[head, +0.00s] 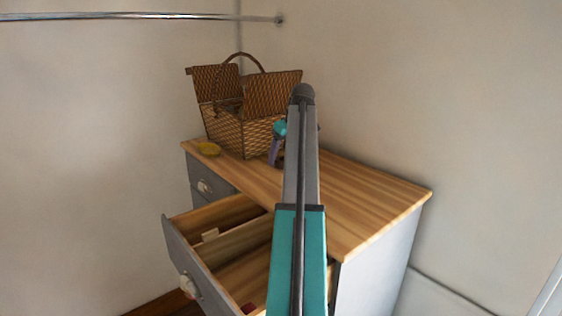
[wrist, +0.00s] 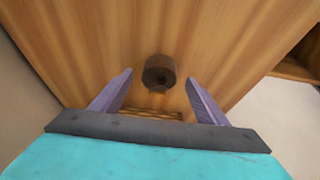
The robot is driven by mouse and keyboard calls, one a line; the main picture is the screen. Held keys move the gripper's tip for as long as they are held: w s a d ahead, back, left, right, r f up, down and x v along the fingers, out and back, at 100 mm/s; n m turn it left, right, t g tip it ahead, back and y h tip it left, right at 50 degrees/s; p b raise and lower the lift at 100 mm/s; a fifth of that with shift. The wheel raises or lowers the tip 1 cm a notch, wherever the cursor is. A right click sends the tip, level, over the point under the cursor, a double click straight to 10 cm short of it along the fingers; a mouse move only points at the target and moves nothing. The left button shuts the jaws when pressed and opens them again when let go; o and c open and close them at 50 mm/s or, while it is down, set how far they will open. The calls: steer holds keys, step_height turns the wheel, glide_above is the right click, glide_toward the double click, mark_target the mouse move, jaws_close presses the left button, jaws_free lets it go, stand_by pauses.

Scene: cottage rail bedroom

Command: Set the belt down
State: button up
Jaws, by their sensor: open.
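The belt (wrist: 159,73) is a dark brown coil resting on the wooden dresser top (head: 365,195) in the wrist view. My gripper (wrist: 159,79) is open, with one purple finger on each side of the belt and a visible gap to both. In the head view my gripper (head: 275,156) is low over the dresser top, beside the wicker basket, partly covered by my arm. The belt cannot be made out in the head view.
A wicker basket (head: 226,130) with raised lids and a handle stands at the back of the dresser. An open, divided drawer (head: 190,262) juts out in front. The dresser top's right part is clear.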

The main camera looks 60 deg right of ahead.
mark_target(280, 161)
steer(key=shift+w+f, duration=0.1)
steer(key=shift+f, duration=0.15)
stand_by(0.4)
steer(key=c, duration=1.3)
steer(key=shift+c, duration=0.2)
steer(key=shift+r, duration=0.1)
steer(key=shift+d+r+b, duration=0.1)
steer(key=shift+r+b, duration=0.9)
steer(key=shift+r, duration=0.65)
steer(key=shift+a, duration=0.9)
steer(key=a+b, duration=0.1)
steer(key=a, duration=0.3)
steer(key=a+b, duration=0.2)
steer(key=a, duration=0.2)
steer(key=a+r+b, duration=0.1)
steer(key=a, duration=0.3)
steer(key=shift+w+a, duration=0.1)
steer(key=shift+a, duration=0.2)
steer(key=shift+a+r+b, duration=0.25)
steer(key=shift+a+b, duration=0.05)
steer(key=shift+a, duration=0.55)
